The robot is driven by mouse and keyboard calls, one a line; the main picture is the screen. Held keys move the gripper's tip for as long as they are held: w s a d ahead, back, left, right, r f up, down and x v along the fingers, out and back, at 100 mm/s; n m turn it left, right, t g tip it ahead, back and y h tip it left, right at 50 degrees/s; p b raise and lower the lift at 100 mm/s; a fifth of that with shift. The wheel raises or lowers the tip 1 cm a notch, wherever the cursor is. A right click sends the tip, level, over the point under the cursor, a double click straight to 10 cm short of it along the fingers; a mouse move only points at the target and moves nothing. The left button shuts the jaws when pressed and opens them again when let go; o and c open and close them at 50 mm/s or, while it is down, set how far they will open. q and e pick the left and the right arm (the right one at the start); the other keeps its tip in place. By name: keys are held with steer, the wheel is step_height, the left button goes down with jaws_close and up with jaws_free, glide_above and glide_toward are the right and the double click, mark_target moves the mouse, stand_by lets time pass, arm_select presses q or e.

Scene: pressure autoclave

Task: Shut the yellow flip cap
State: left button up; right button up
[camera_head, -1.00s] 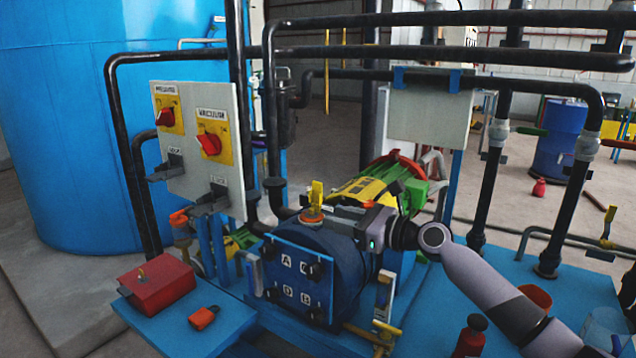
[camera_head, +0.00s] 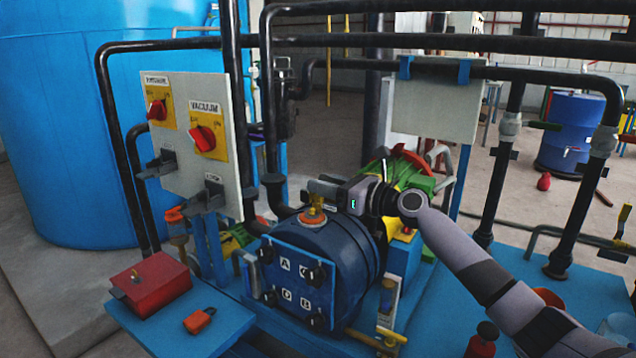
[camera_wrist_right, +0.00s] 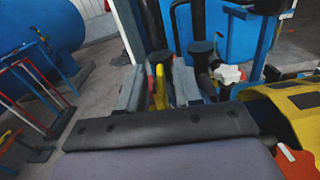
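The yellow flip cap (camera_head: 316,204) stands on an orange-rimmed port on top of the blue vessel (camera_head: 345,250). It looks upright, though my right gripper partly hides it. My right gripper (camera_head: 322,187) reaches in from the right over the port. In the right wrist view, the yellow cap (camera_wrist_right: 160,87) shows between the two grey fingers (camera_wrist_right: 160,82), with small gaps beside it. The fingers are apart, and I cannot tell if one touches the cap. My left gripper is not in view.
A control panel (camera_head: 185,112) with red knobs stands left of the vessel. Black pipes (camera_head: 430,42) run above and behind. A red box (camera_head: 150,288) and an orange padlock (camera_head: 199,320) lie on the blue platform (camera_head: 150,338). A yellow-green motor (camera_head: 415,180) sits behind the gripper.

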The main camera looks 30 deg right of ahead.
steer(key=shift+x, duration=1.05)
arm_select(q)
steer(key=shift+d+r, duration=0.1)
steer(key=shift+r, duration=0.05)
arm_select(e)
steer(key=shift+c, duration=0.3)
jaws_close()
